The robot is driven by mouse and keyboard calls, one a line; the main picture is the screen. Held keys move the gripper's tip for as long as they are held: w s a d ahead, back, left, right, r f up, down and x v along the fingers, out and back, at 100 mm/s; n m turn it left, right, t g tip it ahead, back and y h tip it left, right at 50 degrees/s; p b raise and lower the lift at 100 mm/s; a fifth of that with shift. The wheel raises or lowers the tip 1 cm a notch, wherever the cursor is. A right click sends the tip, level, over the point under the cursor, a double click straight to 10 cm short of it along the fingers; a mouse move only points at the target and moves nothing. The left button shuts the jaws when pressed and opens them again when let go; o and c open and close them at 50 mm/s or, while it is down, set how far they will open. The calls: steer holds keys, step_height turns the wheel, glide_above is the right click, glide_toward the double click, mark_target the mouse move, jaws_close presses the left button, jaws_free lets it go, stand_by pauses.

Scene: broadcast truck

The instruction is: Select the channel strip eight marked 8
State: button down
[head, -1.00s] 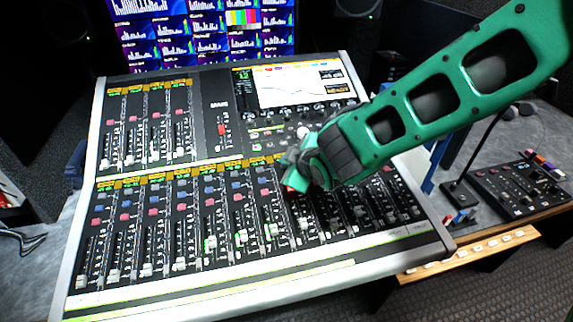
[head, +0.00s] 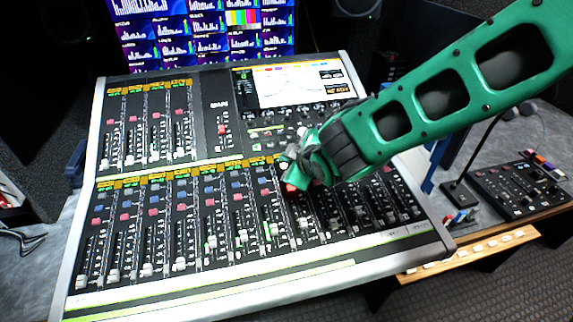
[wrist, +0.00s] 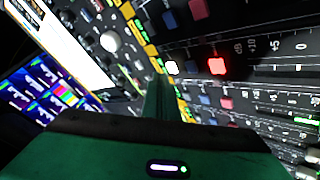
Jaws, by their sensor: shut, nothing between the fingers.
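The mixing console (head: 75,290) has a long lower row of channel strips. My gripper (head: 289,170) is shut and empty over the top of a strip right of the row's middle, about eighth from the left. In the wrist view, my gripper (wrist: 163,80) points at the upper end of the strips. A lit white button (wrist: 172,67) lies close beside its tip, with a lit red button (wrist: 216,66) farther down the same strip. The red one also shows just below my gripper in the head view (head: 291,188). Strip numbers are too small to read. My gripper hides part of the strip tops.
The console screen (head: 290,85) shows a curve with a raised middle. Meter monitors (head: 200,30) stand behind. A smaller control panel (head: 520,185) and a thin gooseneck stand are on the right. Rows of faders fill the console's front.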

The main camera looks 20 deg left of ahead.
steer(key=shift+r, duration=0.2)
steer(key=shift+s+d+r, duration=0.1)
steer(key=shift+s+r, duration=0.05)
steer(key=shift+r, duration=1.05)
steer(key=shift+s+d+r, duration=0.1)
steer(key=shift+s+r, duration=0.05)
steer(key=shift+r, duration=1.05)
